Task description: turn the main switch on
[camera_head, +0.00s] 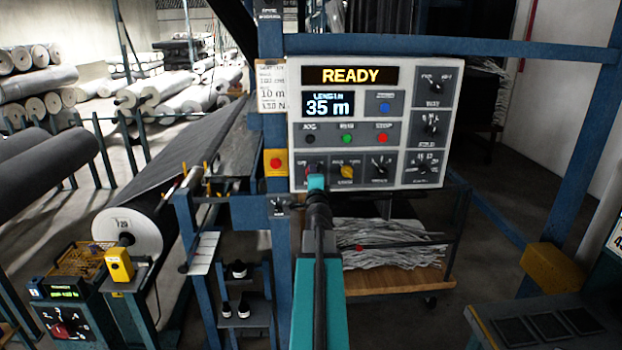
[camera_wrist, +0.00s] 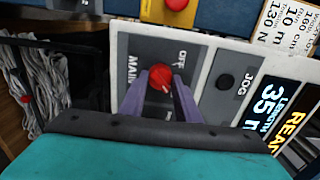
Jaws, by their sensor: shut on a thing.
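The main switch (camera_wrist: 158,78) is a red rotary knob on a dark grey plate, labelled MAIN, with OFF printed beside it. My gripper (camera_wrist: 161,88) has its two purple fingers on either side of the knob and is shut on it. A small white mark shows on the knob; which position it points to is hard to tell. In the head view my gripper (camera_head: 316,184) is at the lower left of the control panel (camera_head: 391,114) and hides most of the switch. The panel display (camera_head: 350,76) reads READY, and the screen below it reads LENGTH 35 m.
Above are the JOG, green and red buttons. A red emergency button on a yellow box (camera_head: 276,162) is close at the left. Blue posts frame the panel; a large grey roll (camera_head: 130,232) lies left.

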